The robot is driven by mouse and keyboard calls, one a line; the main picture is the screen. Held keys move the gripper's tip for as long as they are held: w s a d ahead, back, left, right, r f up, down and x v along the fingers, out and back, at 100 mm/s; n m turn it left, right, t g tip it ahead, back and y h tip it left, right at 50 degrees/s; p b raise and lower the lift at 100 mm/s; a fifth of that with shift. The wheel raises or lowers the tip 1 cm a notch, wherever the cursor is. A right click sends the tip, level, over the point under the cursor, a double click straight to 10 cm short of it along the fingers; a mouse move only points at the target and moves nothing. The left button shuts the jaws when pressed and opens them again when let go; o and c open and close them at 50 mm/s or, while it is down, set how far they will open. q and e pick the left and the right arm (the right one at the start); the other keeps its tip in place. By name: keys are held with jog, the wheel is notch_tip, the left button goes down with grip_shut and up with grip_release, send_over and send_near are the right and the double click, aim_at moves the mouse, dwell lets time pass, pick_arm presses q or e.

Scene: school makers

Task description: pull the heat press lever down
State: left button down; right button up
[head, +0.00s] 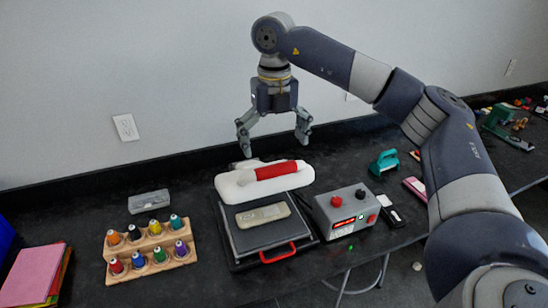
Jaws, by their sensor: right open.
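The heat press (240,222) stands on the dark workbench. It has a black base, a white upper part (236,184) and a red front handle (277,254). A red grip (276,170), which looks like the lever, lies along the top of the white part. A grey flat item (263,215) rests on the press's dark surface. My right gripper (274,147) is above and behind the red grip, pointing down, with its fingers spread and nothing between them. It looks apart from the press. My left gripper is out of view.
A control box (343,211) with a lit display stands right of the press. A wooden rack (148,250) of thread spools stands left, with a grey case (149,202) behind it. A teal tool (383,162) lies right. Coloured sheets (36,274) lie far left. A wall closes the back.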

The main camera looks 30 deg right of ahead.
aim_at(259, 174)
notch_tip(259, 174, down, 4)
jog(key=shift+r+p, duration=0.1)
jog(key=shift+p, duration=0.4)
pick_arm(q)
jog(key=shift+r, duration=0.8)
pick_arm(e)
jog(key=shift+f, duration=0.6)
